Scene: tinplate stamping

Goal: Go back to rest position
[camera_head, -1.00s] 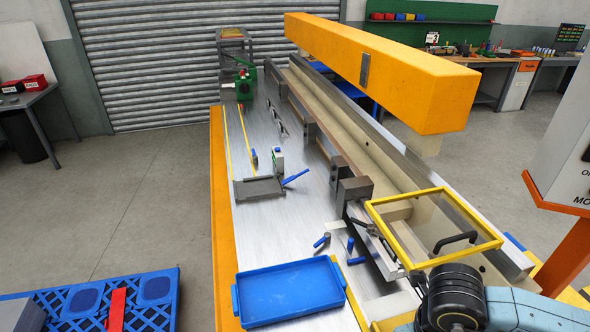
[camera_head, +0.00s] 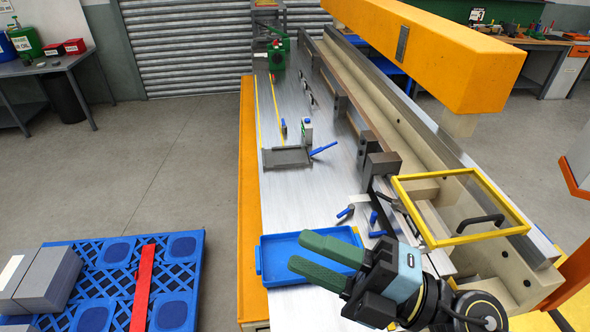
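My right gripper (camera_head: 325,259) shows at the lower middle, over the blue tray (camera_head: 275,262) on the stamping machine's metal table. Its two green fingers are spread apart with nothing between them. It hides the tray's right and front parts. My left gripper is not in view.
A metal fixture with a blue handle (camera_head: 323,149) stands mid-table, and small blue-handled tools (camera_head: 346,212) lie near the yellow-framed guard (camera_head: 405,214). A blue pallet (camera_head: 192,284) with grey blocks (camera_head: 48,278) is on the floor at left. The floor between pallet and machine is clear.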

